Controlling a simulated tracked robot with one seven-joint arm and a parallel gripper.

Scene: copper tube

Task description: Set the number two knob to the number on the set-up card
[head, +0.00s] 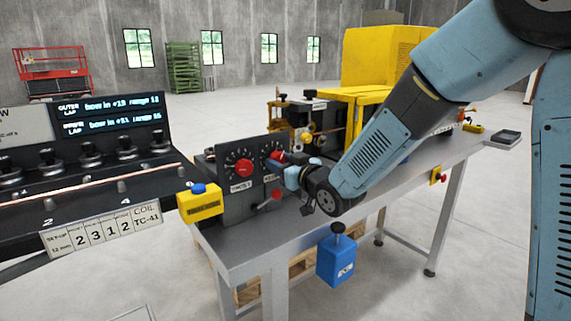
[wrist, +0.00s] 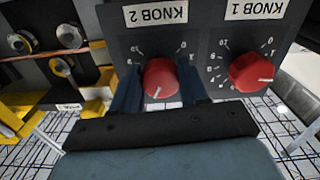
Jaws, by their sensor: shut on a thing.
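The number two knob (wrist: 160,75) is red and sits on a dark panel under an upside-down KNOB 2 label (wrist: 155,15) in the wrist view. My gripper (wrist: 160,84) is shut on it, one finger on each side. Its white pointer mark points down in that view. The fingers hide much of its scale, so I cannot read its setting. In the head view the knob (head: 279,157) shows just beyond my gripper (head: 288,165). The set-up card (head: 103,231) hangs at the lower left and reads 12 mm, 2 3 1 2, coil TC-41.
The red knob 1 (wrist: 252,71) is close beside knob 2. A red-ended lever (head: 270,196) sticks out below the knobs. A yellow box with a blue button (head: 200,203) stands left of the panel. A blue box (head: 336,257) hangs at the bench's front edge.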

